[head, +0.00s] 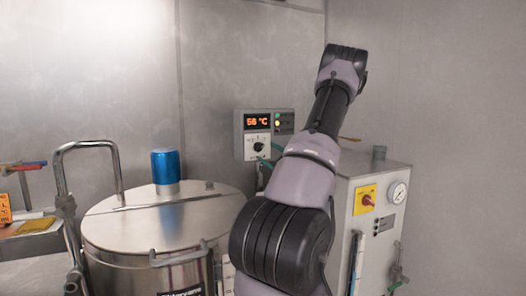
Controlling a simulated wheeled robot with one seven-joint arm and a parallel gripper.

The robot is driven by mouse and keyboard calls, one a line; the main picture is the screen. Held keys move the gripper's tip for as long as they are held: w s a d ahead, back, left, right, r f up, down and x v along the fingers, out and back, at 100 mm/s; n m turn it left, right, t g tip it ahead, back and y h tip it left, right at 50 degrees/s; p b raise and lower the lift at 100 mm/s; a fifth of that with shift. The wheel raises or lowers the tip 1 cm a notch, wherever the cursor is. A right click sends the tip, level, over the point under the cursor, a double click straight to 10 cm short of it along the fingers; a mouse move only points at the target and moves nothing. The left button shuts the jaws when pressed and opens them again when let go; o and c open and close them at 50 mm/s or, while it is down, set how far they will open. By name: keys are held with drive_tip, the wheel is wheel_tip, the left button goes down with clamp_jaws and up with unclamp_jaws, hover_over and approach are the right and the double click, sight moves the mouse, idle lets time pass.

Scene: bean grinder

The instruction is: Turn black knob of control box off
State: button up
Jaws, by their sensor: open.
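The grey control box (239,135) is on the back wall, just left of my raised arm in the head view. Its lit display (257,121) reads about 56 °C in orange. The black knob (259,146) is on a white dial plate below the display. Its pointer is too small to read with certainty. A small yellow light glows to the right of the display. My arm rises in front of the box's right side, and its last visible joint is high and to the right. My gripper does not show, so its place relative to the knob cannot be seen.
A large steel vessel (120,228) with a blue cap (166,167) stands below left of the box. A bent metal pipe (62,180) rises at its left. A grey cabinet (400,175) with a red switch (368,199) and a gauge (398,193) stands right.

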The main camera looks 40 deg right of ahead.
sight(261, 148)
drive_tip(key=shift+x, duration=2.1)
drive_tip(key=shift+a, duration=0.1)
clamp_jaws()
